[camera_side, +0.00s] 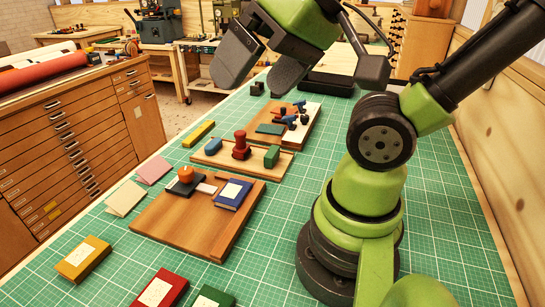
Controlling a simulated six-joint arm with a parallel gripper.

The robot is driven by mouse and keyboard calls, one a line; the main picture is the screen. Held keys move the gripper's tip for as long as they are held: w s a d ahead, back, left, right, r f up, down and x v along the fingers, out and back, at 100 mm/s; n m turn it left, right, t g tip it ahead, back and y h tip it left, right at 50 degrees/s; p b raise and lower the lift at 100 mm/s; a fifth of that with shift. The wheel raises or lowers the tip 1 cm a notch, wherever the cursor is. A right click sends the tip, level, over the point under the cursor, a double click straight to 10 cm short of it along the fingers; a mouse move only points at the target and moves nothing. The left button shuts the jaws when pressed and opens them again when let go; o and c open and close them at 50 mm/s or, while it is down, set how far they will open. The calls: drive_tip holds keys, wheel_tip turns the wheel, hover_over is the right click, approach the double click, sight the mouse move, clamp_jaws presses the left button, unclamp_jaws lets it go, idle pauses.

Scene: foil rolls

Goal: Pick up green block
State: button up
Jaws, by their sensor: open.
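A small green block (272,157) stands at the right end of a narrow wooden board (222,160) on the green cutting mat (436,225). A red turned piece (241,146) and a blue block (213,145) stand left of it on the same board. My gripper (253,84) is at the top of the view, its two dark fingers spread and nothing between them. It hangs above the mat, apart from the green block, and appears above it in the picture.
A larger board (176,229) in front bears a blue book (232,194) and an orange-topped piece (186,175). Behind, another board holds small tools (289,122). Yellow (83,258), red (160,289) and green (213,297) books lie near the front edge. The right side of the mat is clear.

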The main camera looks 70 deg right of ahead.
drive_tip(key=w+d+f+n+g+h, duration=0.2)
drive_tip(key=w+d+f+g+h, duration=0.3)
drive_tip(key=w+d, duration=0.65)
drive_tip(key=s+d+f+y, duration=0.1)
drive_tip(key=d+f, duration=0.3)
drive_tip(key=d+f+n+g+y, duration=0.1)
drive_tip(key=d+f, duration=0.4)
drive_tip(key=s+d+f+n+g+y, duration=0.1)
drive_tip(key=d+f, duration=0.4)
drive_tip(key=shift+s+d+f, duration=0.15)
drive_tip(key=shift+s+d, duration=0.1)
drive_tip(key=shift+s, duration=0.1)
hover_over(272, 151)
drive_tip(key=f, duration=0.4)
drive_tip(key=shift+w+f, duration=0.2)
drive_tip(key=shift+f, duration=0.05)
drive_tip(key=f, duration=0.5)
drive_tip(key=shift+s+f, duration=0.2)
drive_tip(key=shift+f, duration=0.2)
